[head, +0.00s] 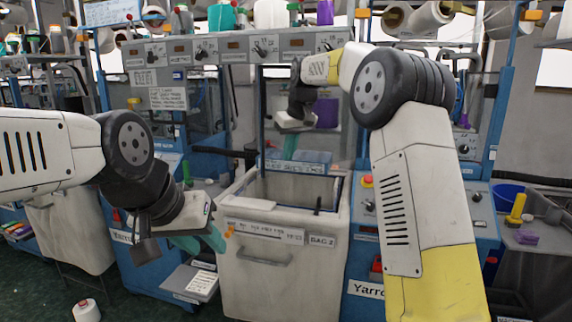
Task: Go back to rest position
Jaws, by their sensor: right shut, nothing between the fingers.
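My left gripper (207,241) hangs at the front left corner of the grey bin, with its teal fingers pointing down and right. The fingers overlap in this view, so I cannot tell whether they are apart. My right gripper (290,147) is above the back of the bin's opening, pointing down. It is shut and empty. My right arm is raised and bent across the right half of the view; my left arm reaches in from the left edge.
The grey bin (262,285) labelled BAG 2 stands open in front of the knitting machine (200,52). A yarn cone (87,311) stands on the floor at lower left. A blue bucket (509,196) is at right.

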